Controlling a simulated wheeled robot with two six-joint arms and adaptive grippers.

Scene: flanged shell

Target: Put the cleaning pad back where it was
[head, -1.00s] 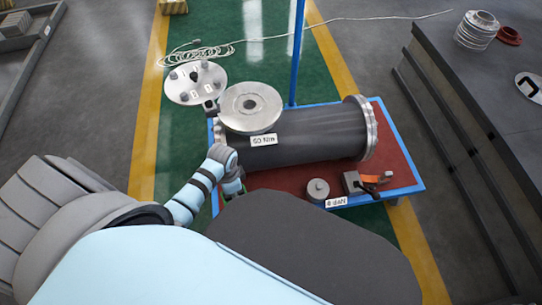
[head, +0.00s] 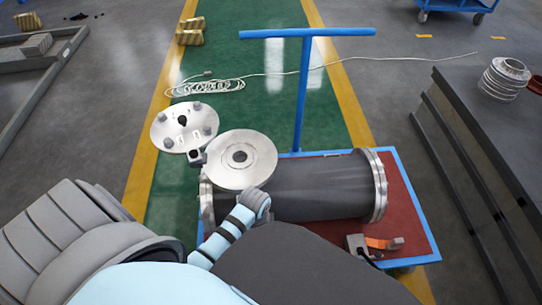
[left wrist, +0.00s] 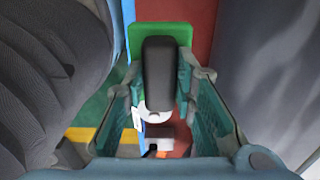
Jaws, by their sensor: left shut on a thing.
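The cleaning pad shows in the left wrist view as a green block (left wrist: 201,15) with a black handle (left wrist: 158,75). My left gripper (left wrist: 160,92) is shut on the handle, with a teal finger on each side. In the head view, my left arm reaches to the left end of the dark flanged shell (head: 310,190); its gripper and the pad are hidden behind my own body. The shell lies on a cart with a red top (head: 405,208) and blue rim. Whether the pad touches the red surface, I cannot tell. My right gripper is in neither view.
A round flange cover (head: 240,160) rests at the shell's left end, beside a studded disc (head: 184,127). A grey block with an orange-handled tool (head: 380,243) lies at the cart's front right. The blue cart handle (head: 304,85) rises behind. A dark bench (head: 480,150) stands right.

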